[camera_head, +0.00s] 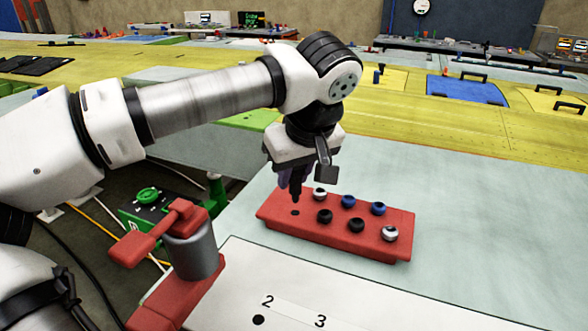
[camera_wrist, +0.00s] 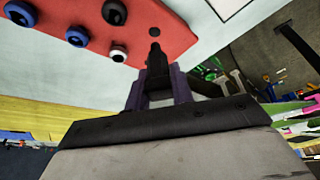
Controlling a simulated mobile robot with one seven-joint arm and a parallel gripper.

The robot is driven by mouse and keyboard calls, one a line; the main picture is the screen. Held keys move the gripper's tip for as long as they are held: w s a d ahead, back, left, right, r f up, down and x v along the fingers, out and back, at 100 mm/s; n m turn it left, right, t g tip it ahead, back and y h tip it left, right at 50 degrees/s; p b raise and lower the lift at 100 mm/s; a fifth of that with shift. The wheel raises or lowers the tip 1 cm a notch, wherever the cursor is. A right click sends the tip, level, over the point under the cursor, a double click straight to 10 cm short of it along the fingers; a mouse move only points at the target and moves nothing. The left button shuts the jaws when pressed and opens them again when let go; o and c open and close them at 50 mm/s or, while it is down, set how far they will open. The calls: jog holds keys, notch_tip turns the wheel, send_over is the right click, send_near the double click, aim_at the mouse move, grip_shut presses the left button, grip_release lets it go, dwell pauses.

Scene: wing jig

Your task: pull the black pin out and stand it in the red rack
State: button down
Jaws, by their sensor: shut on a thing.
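My gripper (camera_head: 294,178) is shut on a black pin (camera_wrist: 156,68), which sticks out beyond the purple fingers (camera_wrist: 179,85) in the wrist view. In the head view the pin (camera_head: 295,190) points down over the left end of the red rack (camera_head: 335,239). An empty dark hole (camera_head: 295,212) in the rack lies just below the pin tip. The same hole (camera_wrist: 155,32) shows just beyond the tip in the wrist view. The pin appears clear of the rack; the exact gap is hard to tell.
The rack holds several other pins: white (camera_head: 319,193), blue (camera_head: 347,201) and black (camera_head: 324,216) heads, close to the empty hole. A red clamp (camera_head: 160,235) stands at the left. A white panel (camera_head: 380,305) with numbered holes lies in front.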

aim_at(296, 190)
jog(key=shift+f+b, duration=0.4)
jog(key=shift+f, duration=0.55)
jog(key=shift+f, duration=0.15)
jog(key=shift+f+b, duration=1)
jog(key=shift+f, duration=0.25)
jog(key=c, duration=1.1)
grip_release()
jog(key=v, duration=1.4)
jog(key=shift+b, duration=0.4)
